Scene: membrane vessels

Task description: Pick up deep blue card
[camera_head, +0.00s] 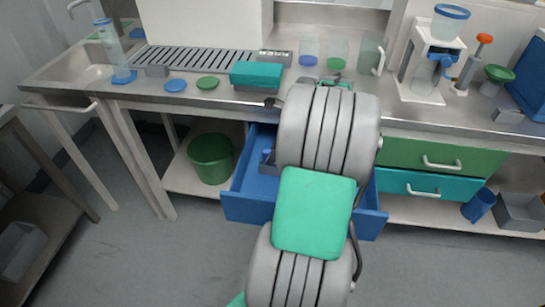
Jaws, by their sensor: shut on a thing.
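My arm rises through the middle of the view, with grey ribbed links and a green panel, and covers the area in front of the counter. My gripper is hidden behind it. An open blue drawer (245,207) stands out below the counter, partly covered by the arm. A small dark grey-blue box-like thing (268,166) shows in its left part, with a bit of blue near its top. I cannot make out a deep blue card. Whether one lies in the covered part of the drawer cannot be told.
A green bin (211,158) stands on the low shelf. The counter holds a teal box (256,75), a blue disc (175,85), a green disc (207,82) and cups. A white stand (418,75) is at right. Closed green (410,154) and teal (400,184) drawers lie right of my arm.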

